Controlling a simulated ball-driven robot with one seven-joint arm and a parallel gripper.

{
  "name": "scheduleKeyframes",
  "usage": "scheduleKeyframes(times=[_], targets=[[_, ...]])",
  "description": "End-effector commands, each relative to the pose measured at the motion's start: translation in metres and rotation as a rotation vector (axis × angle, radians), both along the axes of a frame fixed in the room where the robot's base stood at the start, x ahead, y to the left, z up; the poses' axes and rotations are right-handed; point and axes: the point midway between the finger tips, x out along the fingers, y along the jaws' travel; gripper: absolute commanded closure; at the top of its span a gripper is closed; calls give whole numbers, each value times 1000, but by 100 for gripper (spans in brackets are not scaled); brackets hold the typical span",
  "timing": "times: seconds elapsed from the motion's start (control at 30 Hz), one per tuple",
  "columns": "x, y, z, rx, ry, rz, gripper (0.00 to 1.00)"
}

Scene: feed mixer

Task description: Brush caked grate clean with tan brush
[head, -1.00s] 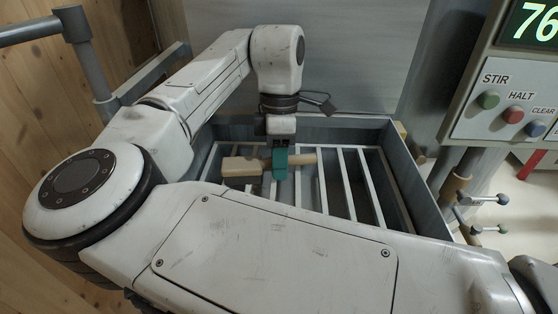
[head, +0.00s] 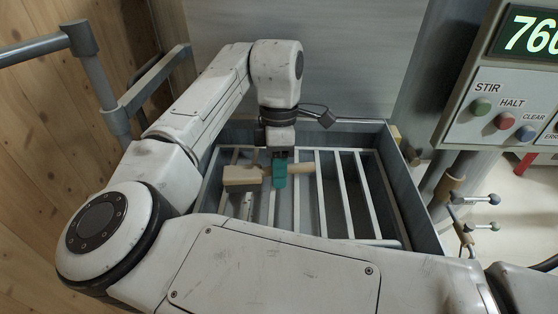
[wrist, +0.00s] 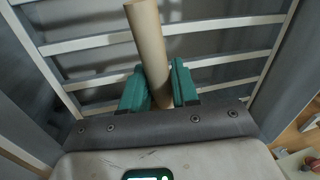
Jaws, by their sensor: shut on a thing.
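My gripper (head: 279,174) has teal fingers shut on the handle of the tan brush. The brush lies sideways across the bars, its tan block head (head: 242,175) to the left and its handle (head: 302,168) sticking out to the right. In the wrist view the tan handle (wrist: 148,45) rises between the teal fingers (wrist: 160,90); the brush head is hidden there. The grate (head: 346,190) of pale bars lies under the gripper and also shows in the wrist view (wrist: 215,50). I cannot tell whether the bristles touch the bars. Caking is too small to make out.
Grey bin walls (head: 408,185) surround the grate. A control panel (head: 500,110) with STIR, HALT and CLEAR buttons stands to the right, above small valve handles (head: 482,199). A grey rail (head: 35,48) runs at the upper left. My arm hides the near part of the bin.

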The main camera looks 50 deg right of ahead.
Motion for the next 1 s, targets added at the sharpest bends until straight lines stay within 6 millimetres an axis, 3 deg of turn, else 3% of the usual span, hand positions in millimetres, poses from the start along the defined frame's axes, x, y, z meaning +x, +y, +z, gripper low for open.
scheduleKeyframes(times=[1.0], targets=[[-36,46,-3,1,2,1,100]])
